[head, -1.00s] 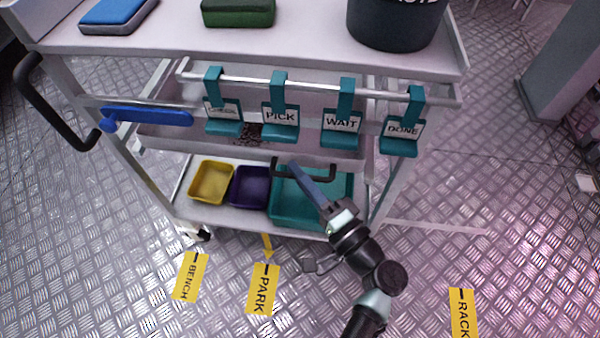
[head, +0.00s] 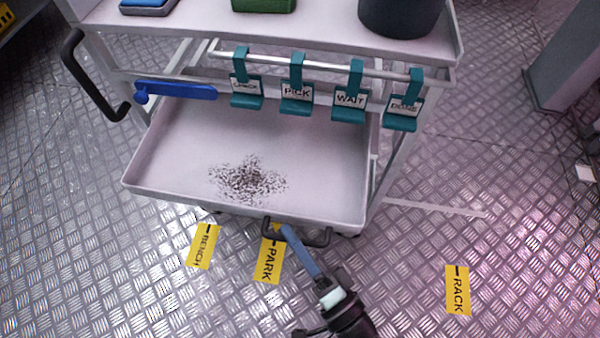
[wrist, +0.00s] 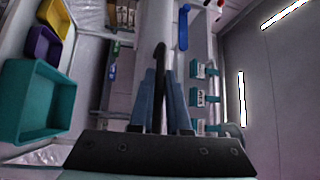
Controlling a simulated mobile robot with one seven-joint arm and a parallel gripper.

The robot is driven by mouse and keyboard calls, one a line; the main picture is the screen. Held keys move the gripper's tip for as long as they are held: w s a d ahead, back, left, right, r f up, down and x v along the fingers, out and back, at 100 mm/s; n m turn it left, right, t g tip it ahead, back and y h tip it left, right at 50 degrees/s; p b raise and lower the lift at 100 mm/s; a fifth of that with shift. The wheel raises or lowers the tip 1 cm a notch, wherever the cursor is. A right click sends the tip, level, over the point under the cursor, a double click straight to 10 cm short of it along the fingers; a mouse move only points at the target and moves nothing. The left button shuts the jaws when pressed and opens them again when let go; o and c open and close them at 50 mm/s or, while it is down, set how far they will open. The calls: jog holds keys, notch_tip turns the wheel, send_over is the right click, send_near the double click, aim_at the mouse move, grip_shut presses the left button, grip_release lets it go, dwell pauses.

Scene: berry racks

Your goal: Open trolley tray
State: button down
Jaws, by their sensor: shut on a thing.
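The trolley tray (head: 300,170) is a pale, shallow drawer pulled well out from the trolley (head: 300,36) towards me in the head view. A patch of dark specks lies on its floor. Its black handle (head: 318,241) is on the front edge. My gripper (head: 288,232) is at the handle, its blue fingers shut on the bar. In the wrist view the fingers (wrist: 163,85) close around the dark handle (wrist: 159,62). The tray hides most of the lower shelf in the head view.
Teal hanging tags (head: 297,88) and a blue-handled tool (head: 175,91) hang on the trolley's front rail. Teal (wrist: 38,100), purple (wrist: 44,45) and yellow (wrist: 55,17) bins show in the wrist view. Yellow floor labels (head: 458,290) lie on open metal floor.

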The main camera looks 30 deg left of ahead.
jog(key=s, duration=0.2)
jog(key=s+d, duration=0.1)
jog(key=s+p, duration=0.1)
jog(key=s, duration=0.1)
jog(key=shift+s+d, duration=0.35)
jog(key=c, duration=0.9)
grip_release()
jog(key=v, duration=1.3)
